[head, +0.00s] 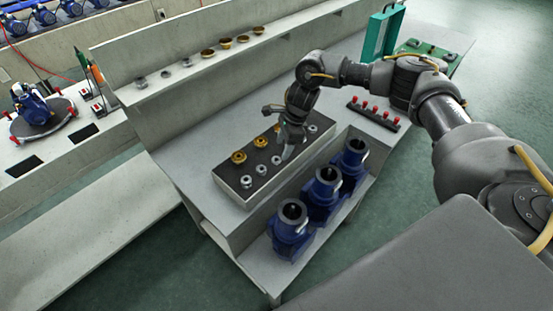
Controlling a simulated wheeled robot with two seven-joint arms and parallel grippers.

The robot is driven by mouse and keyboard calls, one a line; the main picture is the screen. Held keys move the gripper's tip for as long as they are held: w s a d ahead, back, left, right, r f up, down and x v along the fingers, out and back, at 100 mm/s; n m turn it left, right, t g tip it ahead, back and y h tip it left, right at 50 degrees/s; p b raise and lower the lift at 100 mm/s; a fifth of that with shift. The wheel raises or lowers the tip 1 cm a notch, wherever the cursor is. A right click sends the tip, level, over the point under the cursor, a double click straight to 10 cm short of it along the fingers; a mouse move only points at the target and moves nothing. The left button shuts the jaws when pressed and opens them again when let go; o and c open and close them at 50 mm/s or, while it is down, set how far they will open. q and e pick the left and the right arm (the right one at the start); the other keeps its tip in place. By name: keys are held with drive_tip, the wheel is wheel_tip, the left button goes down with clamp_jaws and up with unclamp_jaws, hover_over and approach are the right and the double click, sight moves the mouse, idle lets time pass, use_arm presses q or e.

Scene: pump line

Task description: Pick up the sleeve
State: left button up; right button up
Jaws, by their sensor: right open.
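A dark-topped block (256,188) on the grey bench holds small round parts in rows. Brass parts (238,157) stand along its back row and silver, sleeve-like parts (246,181) along its front row. I cannot tell which single part is the sleeve. My right gripper (287,156) points down over the right half of the block, open, close to a silver part (276,160). Whether it touches that part is unclear. The gripper and wrist hide some of the parts behind them. My left gripper is out of view.
Blue pump housings (291,222) stand on a lower shelf in front of the block. A dark rack with red-topped pieces (374,112) lies to the right. More rings (207,52) sit on the back ledge. A teal case (382,35) stands at the far right.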

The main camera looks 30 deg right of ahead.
sight(276, 161)
drive_tip(key=p+x, duration=0.1)
drive_tip(key=x, duration=0.1)
drive_tip(key=p+x, duration=0.1)
drive_tip(key=x, duration=0.1)
drive_tip(key=shift+w+a+f+p, duration=0.2)
drive_tip(key=shift+w+p, duration=0.05)
drive_tip(key=shift+p, duration=0.05)
drive_tip(key=shift+f, duration=0.25)
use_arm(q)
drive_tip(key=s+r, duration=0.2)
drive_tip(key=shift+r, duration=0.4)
use_arm(e)
drive_tip(key=shift+c, duration=0.5)
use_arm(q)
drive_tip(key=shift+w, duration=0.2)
use_arm(e)
drive_tip(key=c, duration=1)
